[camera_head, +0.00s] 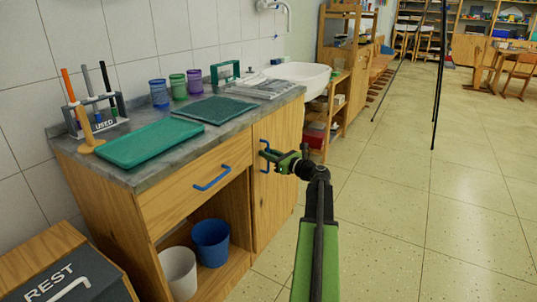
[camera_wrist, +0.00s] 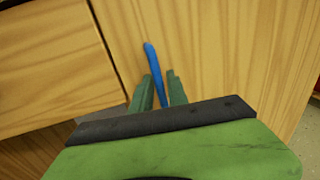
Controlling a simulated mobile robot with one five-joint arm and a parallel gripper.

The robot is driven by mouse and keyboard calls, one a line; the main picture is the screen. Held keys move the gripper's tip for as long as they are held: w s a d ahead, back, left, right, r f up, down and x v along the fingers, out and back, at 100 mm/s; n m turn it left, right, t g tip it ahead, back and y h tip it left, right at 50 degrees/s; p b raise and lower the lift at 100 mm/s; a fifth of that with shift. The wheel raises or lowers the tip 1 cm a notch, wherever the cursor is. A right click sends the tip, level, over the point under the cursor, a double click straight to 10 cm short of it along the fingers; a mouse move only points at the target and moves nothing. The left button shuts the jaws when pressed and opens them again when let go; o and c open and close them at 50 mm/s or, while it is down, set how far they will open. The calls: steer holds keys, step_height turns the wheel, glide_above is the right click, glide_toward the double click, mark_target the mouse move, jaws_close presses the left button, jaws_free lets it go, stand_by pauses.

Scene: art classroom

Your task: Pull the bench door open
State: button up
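The bench door (camera_head: 278,130) is a light wood panel at the right end of the bench front, shut flush with the front. Its blue bar handle (camera_head: 264,168) stands upright near the door's left edge. My gripper (camera_head: 264,148) reaches in from the right at the handle. In the wrist view the door (camera_wrist: 230,45) fills most of the picture. The handle (camera_wrist: 151,60) runs down between the two fingers of my gripper (camera_wrist: 160,88). The fingers are apart, one on each side of the bar, with a gap showing to the right finger. The handle's lower end is hidden.
The bench's grey top (camera_head: 150,170) holds a green tray (camera_head: 150,142), cups and a brush rack. A drawer (camera_head: 195,190) with a blue handle is left of the door, above an open bay with two buckets. A tripod (camera_head: 436,80) stands behind; floor at right is clear.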

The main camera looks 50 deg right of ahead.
steer(key=shift+c, duration=0.4)
jaws_close()
stand_by(0.9)
